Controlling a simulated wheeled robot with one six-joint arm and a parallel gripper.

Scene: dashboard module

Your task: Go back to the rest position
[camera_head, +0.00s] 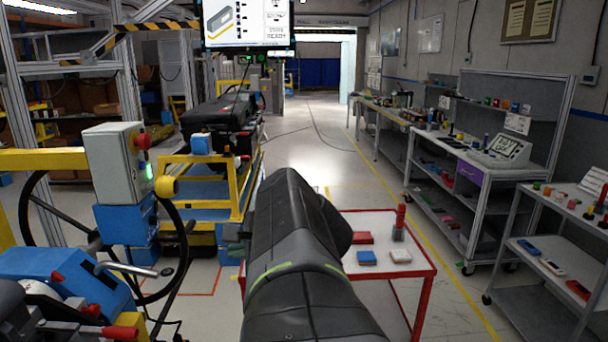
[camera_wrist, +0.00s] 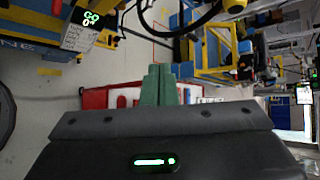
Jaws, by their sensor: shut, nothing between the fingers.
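My gripper (camera_wrist: 158,86) shows in the wrist view as two green fingers pressed together, with nothing between them. They point away from the dark wrist housing, over the floor and in front of a red-edged table (camera_wrist: 95,98). In the head view my dark arm fills the lower middle and hides part of the same red-framed table (camera_head: 430,274). A small greenish part of my gripper (camera_head: 233,238) sticks out to the left of the arm there; the rest is hidden behind it.
On the red table are a blue box (camera_head: 367,258), a white box (camera_head: 400,256) and a red-topped item (camera_head: 399,222). A control box (camera_head: 112,165) and steering wheel stand close on the left. A yellow-framed stand (camera_head: 207,205) is behind. Grey shelves (camera_head: 477,170) line the right; the aisle (camera_head: 310,150) is clear.

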